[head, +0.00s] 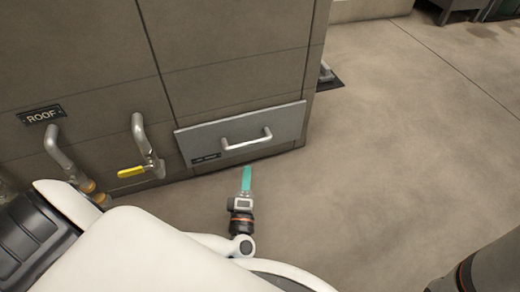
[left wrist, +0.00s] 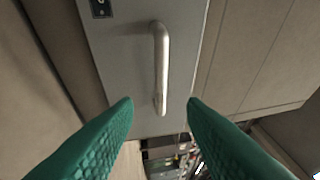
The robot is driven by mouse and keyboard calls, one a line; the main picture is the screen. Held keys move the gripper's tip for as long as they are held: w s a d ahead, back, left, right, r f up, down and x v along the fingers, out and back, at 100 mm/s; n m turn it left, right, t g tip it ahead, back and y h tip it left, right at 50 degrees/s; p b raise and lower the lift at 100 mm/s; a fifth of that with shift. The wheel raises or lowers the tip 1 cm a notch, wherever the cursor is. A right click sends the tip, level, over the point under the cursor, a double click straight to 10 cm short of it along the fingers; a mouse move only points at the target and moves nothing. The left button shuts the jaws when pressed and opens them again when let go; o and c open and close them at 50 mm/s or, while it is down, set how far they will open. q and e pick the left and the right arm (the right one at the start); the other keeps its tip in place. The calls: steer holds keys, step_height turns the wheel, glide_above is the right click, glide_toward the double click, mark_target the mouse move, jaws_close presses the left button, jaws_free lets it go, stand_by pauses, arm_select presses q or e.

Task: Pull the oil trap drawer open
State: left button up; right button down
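The oil trap drawer is a grey panel (head: 200,137) low on the brown cabinet wall, with a small dark label at its left end. It looks shut, nearly level with the wall. Its silver bar handle (head: 247,140) sticks out from the middle. My left gripper (head: 246,172) is just below and in front of the handle, apart from it. In the left wrist view the two green fingers (left wrist: 160,103) are spread with nothing between them. The handle (left wrist: 161,62) lies ahead, in line with the gap, and the drawer face (left wrist: 125,65) is behind it. My right gripper is not seen.
A "ROOF" sign (head: 40,115), a bent pipe (head: 62,150) and a pipe with a yellow lever (head: 131,172) are left of the drawer. The floor (head: 400,150) in front and to the right is clear. The cabinet's corner is just right of the drawer.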

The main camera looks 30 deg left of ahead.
mark_target(250, 142)
arm_select(q)
steer(key=b+x, duration=0.5)
steer(key=x, duration=0.7)
steer(key=shift+s+r+b, duration=0.1)
steer(key=shift+b, duration=0.2)
jaws_close()
